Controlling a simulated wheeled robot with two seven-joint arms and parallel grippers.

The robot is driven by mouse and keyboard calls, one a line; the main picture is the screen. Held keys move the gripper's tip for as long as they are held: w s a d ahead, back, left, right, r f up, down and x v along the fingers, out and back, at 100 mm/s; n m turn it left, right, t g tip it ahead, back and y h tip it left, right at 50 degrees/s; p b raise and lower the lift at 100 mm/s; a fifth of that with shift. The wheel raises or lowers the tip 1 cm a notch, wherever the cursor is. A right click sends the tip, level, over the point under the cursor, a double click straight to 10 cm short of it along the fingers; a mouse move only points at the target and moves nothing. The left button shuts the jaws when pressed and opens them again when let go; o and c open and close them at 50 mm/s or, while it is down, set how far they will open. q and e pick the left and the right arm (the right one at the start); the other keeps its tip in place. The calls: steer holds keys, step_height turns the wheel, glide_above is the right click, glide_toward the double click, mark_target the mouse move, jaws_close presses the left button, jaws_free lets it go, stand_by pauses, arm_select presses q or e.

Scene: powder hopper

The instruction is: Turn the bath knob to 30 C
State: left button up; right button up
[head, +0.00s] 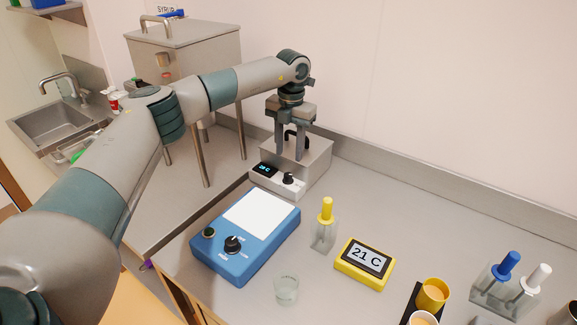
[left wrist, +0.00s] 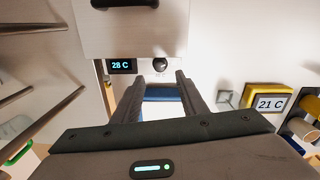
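The bath (head: 310,163) is a grey metal box with a black lid handle, at the back of the counter against the wall. Its white front panel carries a small display and a black bath knob (head: 288,179). In the left wrist view the display (left wrist: 121,66) reads 28 C, and the knob (left wrist: 160,64) shows just beyond the fingertips, between them. My left gripper (head: 289,157) points down at the bath. Its two fingers are apart with nothing between them, and it does not appear to touch the knob. My right gripper is not in view.
A blue device (head: 236,260) with a white top stands in front of the bath. A yellow-handled tool (head: 326,211) in a clear stand and a yellow display (head: 365,262) reading 21 C are to the right. A glass beaker (head: 286,290) stands nearer. A tall metal hopper (head: 190,50) is behind my arm.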

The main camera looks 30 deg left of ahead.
mark_target(288, 174)
arm_select(q)
step_height(288, 174, down, 7)
steer(key=shift+a+r+p, duration=0.1)
steer(key=shift+r+p, duration=0.05)
steer(key=shift+p, duration=0.9)
steer(key=shift+f, duration=0.7)
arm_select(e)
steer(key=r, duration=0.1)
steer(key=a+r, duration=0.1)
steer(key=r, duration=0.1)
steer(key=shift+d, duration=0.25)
arm_select(q)
jaws_close()
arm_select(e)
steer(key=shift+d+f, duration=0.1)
